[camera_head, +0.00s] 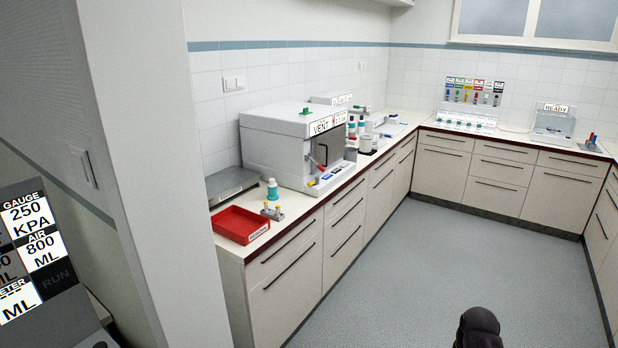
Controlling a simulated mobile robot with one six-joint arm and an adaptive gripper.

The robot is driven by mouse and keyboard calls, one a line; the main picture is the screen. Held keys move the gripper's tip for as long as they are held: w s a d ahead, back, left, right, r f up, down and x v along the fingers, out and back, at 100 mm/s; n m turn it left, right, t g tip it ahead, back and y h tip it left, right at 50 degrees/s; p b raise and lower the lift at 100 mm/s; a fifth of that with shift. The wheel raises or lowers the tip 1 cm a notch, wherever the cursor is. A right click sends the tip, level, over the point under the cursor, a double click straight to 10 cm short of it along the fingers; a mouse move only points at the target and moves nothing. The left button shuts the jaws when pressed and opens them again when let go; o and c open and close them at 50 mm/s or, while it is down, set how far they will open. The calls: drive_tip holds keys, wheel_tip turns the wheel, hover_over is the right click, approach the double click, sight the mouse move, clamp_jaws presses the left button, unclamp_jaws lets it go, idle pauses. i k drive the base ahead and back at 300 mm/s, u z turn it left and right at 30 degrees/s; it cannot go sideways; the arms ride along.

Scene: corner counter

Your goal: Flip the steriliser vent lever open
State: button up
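The steriliser (270,150) is a white box-shaped machine on the left counter, with a green part on top. A label on its upper right front reads VENT, with smaller marks beside it. Below the label, a small lever with a red end (321,167) shows in the recessed front. It is too small to tell which position it is in. My gripper's fingers do not show. A dark rounded shape at the bottom edge may be part of my arm, well apart from the steriliser.
A red tray (241,225), a teal-capped bottle (272,189) and a small rack (272,211) stand near the counter's front end. A wall end (145,150) and a display panel (35,250) are at left. The grey floor (420,280) before the drawers is clear.

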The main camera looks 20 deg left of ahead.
sight(315, 180)
drive_tip(key=u, duration=0.05)
drive_tip(key=i, duration=1.05)
drive_tip(key=u, duration=0.95)
drive_tip(key=k, duration=0.65)
drive_tip(key=z, duration=0.1)
drive_tip(key=i, duration=0.25)
drive_tip(key=z, duration=0.05)
